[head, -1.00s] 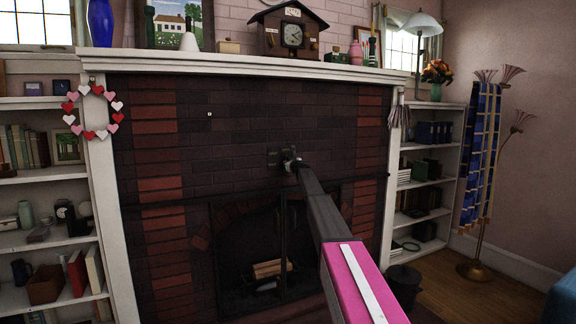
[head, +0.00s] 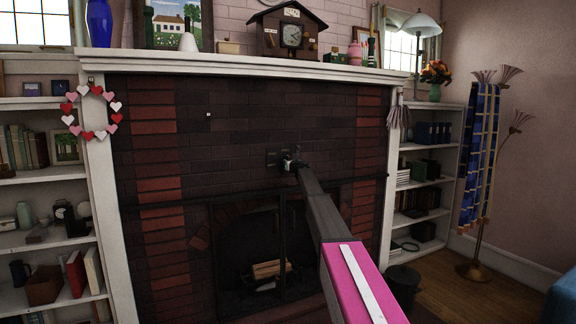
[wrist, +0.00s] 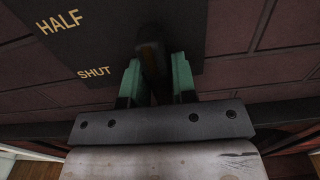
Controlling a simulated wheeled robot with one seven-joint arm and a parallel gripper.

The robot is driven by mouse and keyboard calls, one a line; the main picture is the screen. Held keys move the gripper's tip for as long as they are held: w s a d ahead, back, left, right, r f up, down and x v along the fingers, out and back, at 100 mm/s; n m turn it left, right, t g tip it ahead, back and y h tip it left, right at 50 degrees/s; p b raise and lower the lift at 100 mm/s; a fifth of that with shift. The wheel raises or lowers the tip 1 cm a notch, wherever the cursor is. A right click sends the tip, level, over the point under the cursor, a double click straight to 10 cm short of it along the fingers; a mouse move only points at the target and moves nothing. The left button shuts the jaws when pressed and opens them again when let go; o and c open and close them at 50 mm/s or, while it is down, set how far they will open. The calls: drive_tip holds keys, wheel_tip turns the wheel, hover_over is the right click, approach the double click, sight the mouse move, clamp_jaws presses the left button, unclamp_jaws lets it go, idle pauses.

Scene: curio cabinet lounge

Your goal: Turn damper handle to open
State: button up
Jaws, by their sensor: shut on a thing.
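The damper handle (wrist: 152,58) is a dark bar on a black plate (wrist: 85,40) lettered HALF and SHUT in the wrist view. My gripper (wrist: 155,80) is shut on the handle, with one greenish finger on each side of it. The handle's tip is partly hidden between the fingers. In the head view the plate (head: 272,158) is small on the dark brick above the firebox, and my gripper (head: 291,160) is against it. Any lettering for open is not visible.
The fireplace opening (head: 250,245) holds logs (head: 271,268) below. The mantel shelf (head: 230,59) above carries a cuckoo clock (head: 289,33) and other ornaments. Bookcases stand on both sides. A dark bucket (head: 403,280) sits on the floor at right.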

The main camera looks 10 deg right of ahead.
drive_tip(key=o, duration=0.8)
drive_tip(key=shift+s, duration=0.1)
drive_tip(key=v, duration=1)
drive_tip(key=shift+s, duration=0.3)
drive_tip(key=shift+d, duration=0.1)
